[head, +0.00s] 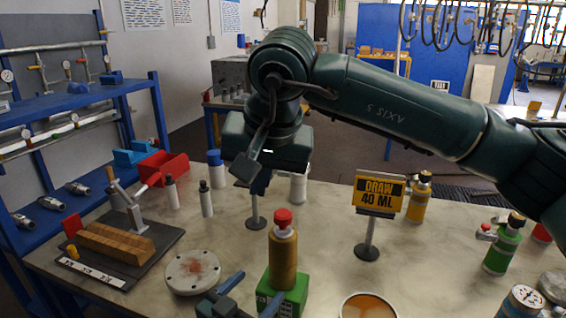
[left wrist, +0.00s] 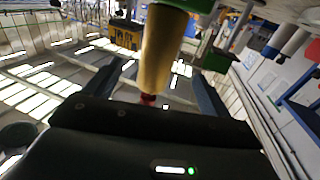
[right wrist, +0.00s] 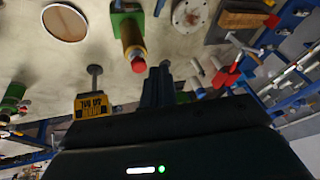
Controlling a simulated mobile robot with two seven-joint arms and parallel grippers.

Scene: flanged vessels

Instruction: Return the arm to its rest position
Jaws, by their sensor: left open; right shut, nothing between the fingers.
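My right arm reaches across the head view from the right. Its gripper (head: 262,182) points down above the back left of the table, mostly hidden by its own wrist. In the right wrist view my right gripper (right wrist: 157,85) is shut, with nothing between its fingers. My left gripper (head: 250,296) is low in the head view, in front of a brass vessel with a red cap (head: 283,250) on a green block (head: 293,290). In the left wrist view my left gripper (left wrist: 155,82) is open; the brass vessel (left wrist: 160,50) shows between its spread fingers, apparently not held.
A blue shelf (head: 75,100) stands left.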

